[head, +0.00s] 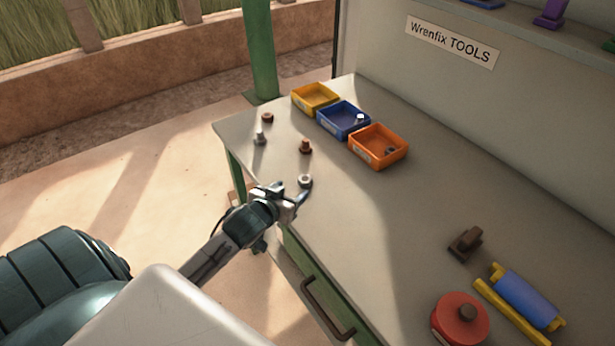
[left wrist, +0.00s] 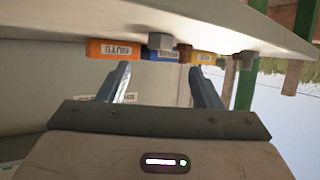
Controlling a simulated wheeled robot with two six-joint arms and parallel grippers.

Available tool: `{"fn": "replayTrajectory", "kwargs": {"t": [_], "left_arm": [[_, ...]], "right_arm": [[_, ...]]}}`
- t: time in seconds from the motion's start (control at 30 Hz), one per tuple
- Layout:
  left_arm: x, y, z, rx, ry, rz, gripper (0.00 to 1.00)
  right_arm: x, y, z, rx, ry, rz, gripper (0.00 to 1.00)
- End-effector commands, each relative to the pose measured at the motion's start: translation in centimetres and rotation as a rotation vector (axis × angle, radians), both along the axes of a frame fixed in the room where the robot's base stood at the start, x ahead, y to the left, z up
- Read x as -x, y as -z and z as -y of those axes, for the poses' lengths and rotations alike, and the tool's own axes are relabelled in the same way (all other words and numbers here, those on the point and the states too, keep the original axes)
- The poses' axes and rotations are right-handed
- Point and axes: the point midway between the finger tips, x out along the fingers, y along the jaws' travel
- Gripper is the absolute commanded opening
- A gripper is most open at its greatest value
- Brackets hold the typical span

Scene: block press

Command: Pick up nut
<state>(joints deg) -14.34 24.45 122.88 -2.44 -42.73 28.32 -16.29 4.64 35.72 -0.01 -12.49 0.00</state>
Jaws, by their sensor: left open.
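A grey nut (head: 305,181) lies on the workbench near its left edge. In the left wrist view, where the scene looks upside down, a grey nut (left wrist: 160,41) shows ahead of the fingers, between their lines. My left gripper (head: 291,196) is open, at the bench edge just beside the nut. Its two fingers (left wrist: 160,85) are apart with nothing between them. In the head view I cannot tell whether a finger touches the nut. My right gripper is not in view.
A silver bolt (head: 260,138), a brown piece (head: 267,118) and another brown piece (head: 305,146) stand nearby. Yellow (head: 328,105), blue (head: 355,132) and orange bins (head: 391,164) stand behind; blue and orange hold small grey parts. A red round object (head: 448,325) and blue roller (head: 527,300) are at lower right.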

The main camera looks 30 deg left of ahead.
Motion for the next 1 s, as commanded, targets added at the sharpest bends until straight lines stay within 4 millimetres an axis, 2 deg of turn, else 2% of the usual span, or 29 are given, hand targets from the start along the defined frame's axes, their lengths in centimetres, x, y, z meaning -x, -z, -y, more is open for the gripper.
{"fn": "replayTrajectory", "kwargs": {"t": [0.1,0.27,0.5,0.63,0.93,0.97,1.0], "left_arm": [[-1.7,0.5,-0.2,0.0,-0.002,0.001,0.59],[-2.7,1.0,-0.3,0.0,0.0,0.0,0.59],[-5.5,1.8,-0.5,0.002,-0.002,-0.001,0.59],[-6.9,2.6,-0.7,0.001,-0.001,-0.001,0.59],[-7.3,3.0,-0.7,-0.001,0.0,0.0,0.59],[-7.3,3.0,-0.7,-0.001,0.0,0.0,0.57],[-7.3,3.0,-0.7,-0.001,0.0,0.0,0.49]], "right_arm": [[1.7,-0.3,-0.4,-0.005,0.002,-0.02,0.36],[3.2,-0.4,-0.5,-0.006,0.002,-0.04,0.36],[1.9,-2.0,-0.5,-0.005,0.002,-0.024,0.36],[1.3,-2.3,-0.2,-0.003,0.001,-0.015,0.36],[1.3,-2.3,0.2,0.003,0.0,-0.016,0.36],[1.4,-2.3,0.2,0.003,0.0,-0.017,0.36],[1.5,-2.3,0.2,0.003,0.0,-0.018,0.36]]}}
